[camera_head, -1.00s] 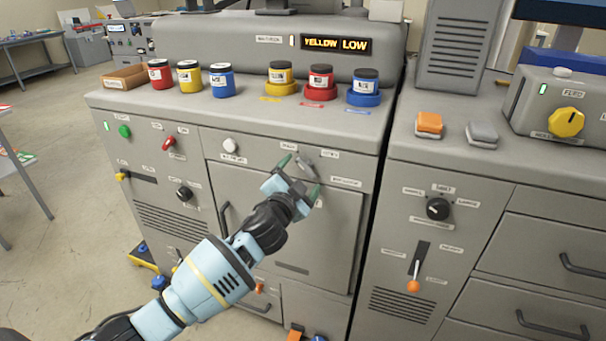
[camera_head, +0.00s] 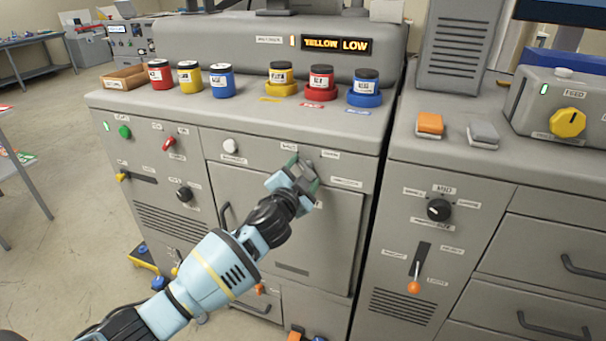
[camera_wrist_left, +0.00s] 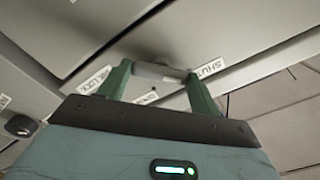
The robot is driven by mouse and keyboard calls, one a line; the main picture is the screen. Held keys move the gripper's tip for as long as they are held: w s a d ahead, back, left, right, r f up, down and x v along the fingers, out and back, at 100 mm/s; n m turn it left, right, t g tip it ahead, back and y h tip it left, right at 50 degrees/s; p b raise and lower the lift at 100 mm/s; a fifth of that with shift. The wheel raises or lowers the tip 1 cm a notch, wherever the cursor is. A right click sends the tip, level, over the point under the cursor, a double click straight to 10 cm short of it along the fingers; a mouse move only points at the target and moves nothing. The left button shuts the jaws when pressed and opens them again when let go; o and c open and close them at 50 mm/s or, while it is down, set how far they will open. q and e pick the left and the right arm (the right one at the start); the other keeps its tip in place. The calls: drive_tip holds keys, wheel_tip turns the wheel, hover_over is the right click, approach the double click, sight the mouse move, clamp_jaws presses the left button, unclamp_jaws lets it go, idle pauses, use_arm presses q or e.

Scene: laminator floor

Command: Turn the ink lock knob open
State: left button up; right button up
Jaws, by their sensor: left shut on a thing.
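The ink lock knob (camera_head: 305,170) is a grey lever-like knob on the front panel of the grey machine, above the door. In the head view my left gripper (camera_head: 302,172) is at the knob and covers part of it. In the left wrist view the two green fingers of the gripper (camera_wrist_left: 158,75) are shut on the grey knob (camera_wrist_left: 158,71), one at each end. Labels sit around the knob, one reading "SHUT" (camera_wrist_left: 210,67) and one ending in "LOCK" (camera_wrist_left: 95,81). My right gripper is not in view.
Several ink jars, among them a blue one (camera_head: 366,88), stand on the machine top above. A white button (camera_head: 231,146) is left of the knob. A door handle (camera_head: 225,215) sticks out below. A display (camera_head: 337,45) reads "YELLOW LOW".

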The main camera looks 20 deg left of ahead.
use_arm(q)
drive_tip(key=shift+m, duration=0.3)
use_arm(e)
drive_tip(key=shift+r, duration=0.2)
use_arm(q)
drive_tip(key=m+p, duration=0.1)
drive_tip(key=m, duration=0.2)
drive_tip(key=shift+r+m+p, duration=0.15)
drive_tip(key=shift+m+p, duration=0.15)
drive_tip(key=m+p, duration=0.1)
drive_tip(key=m, duration=0.3)
drive_tip(key=shift+m, duration=0.3)
drive_tip(key=m+p, duration=0.1)
drive_tip(key=m, duration=0.5)
drive_tip(key=shift+p, duration=0.3)
drive_tip(key=shift+m, duration=1.2)
drive_tip(key=shift+m+p, duration=0.3)
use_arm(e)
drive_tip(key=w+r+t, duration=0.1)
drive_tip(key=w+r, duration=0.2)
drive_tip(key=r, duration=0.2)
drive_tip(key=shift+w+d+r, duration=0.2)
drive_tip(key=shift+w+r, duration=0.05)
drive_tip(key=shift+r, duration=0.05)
use_arm(q)
drive_tip(key=o, duration=1)
drive_tip(key=shift+s, duration=0.1)
